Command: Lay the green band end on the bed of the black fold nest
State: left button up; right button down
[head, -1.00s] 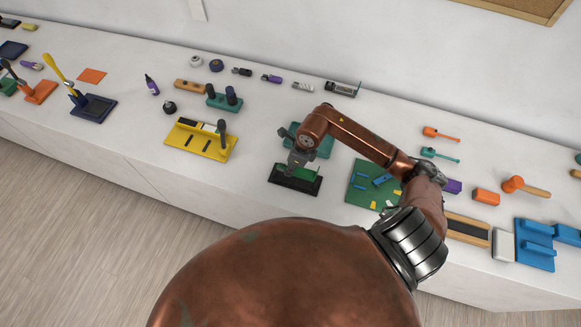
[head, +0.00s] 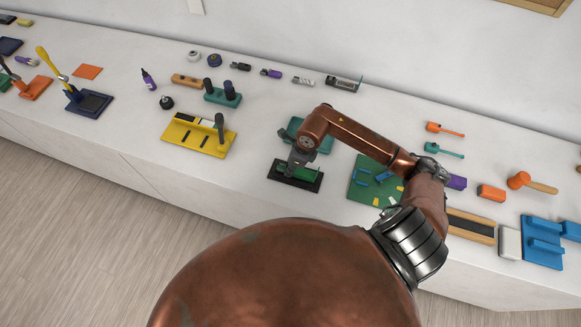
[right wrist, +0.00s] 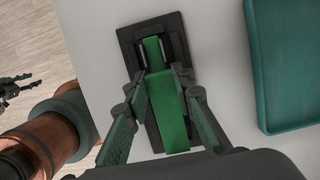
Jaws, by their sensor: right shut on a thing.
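The black fold nest (head: 277,184) sits near the counter's front edge in the head view. It also shows in the right wrist view (right wrist: 126,38), beneath my gripper. The green band (right wrist: 172,125) runs lengthwise over it, with its far end (right wrist: 152,50) between the nest's dark walls. My right gripper (right wrist: 161,76) is shut on the band, one finger on each side, low over the nest. I cannot tell whether the band end touches the bed. My left gripper (right wrist: 18,82) appears at the left edge of the right wrist view, open and empty, away from the nest.
A teal tray (right wrist: 262,75) lies just right of the nest in the right wrist view. In the head view, a yellow fixture (head: 180,139) stands left of the nest and a green board (head: 360,192) right of it. The counter directly left of the nest is clear.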

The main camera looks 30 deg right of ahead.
jog(key=shift+f+b, duration=0.3)
jog(key=shift+b, duration=0.05)
jog(key=c, duration=1.6)
grip_release()
jog(key=v, duration=1.2)
